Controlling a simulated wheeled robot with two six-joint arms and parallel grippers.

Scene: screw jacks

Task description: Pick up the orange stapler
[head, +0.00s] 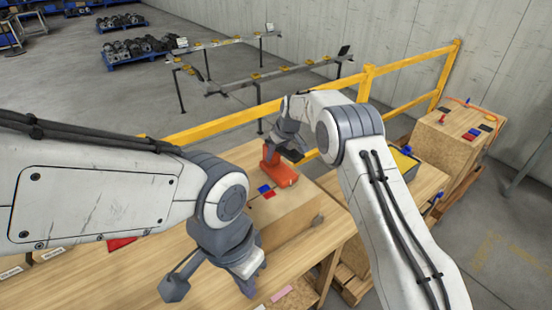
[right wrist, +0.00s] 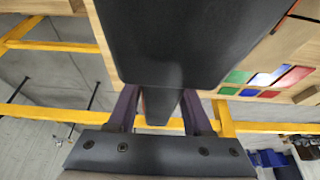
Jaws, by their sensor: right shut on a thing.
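The orange stapler (head: 281,178) is at the wooden box top in the middle of the head view, its orange body showing with a narrow part rising at its left end. My right gripper (head: 287,150) is at its upper part, shut on it. In the right wrist view a large dark part of the stapler (right wrist: 175,45) fills the middle, and its narrow end lies between the fingers of my right gripper (right wrist: 162,108). I cannot tell whether the stapler touches the box.
A blue piece (head: 264,189) and a red piece (head: 269,195) lie on the box beside the stapler. A yellow rail (head: 412,60) runs behind the table. Another wooden box (head: 445,140) with tools stands at the right. My arms cover much of the table.

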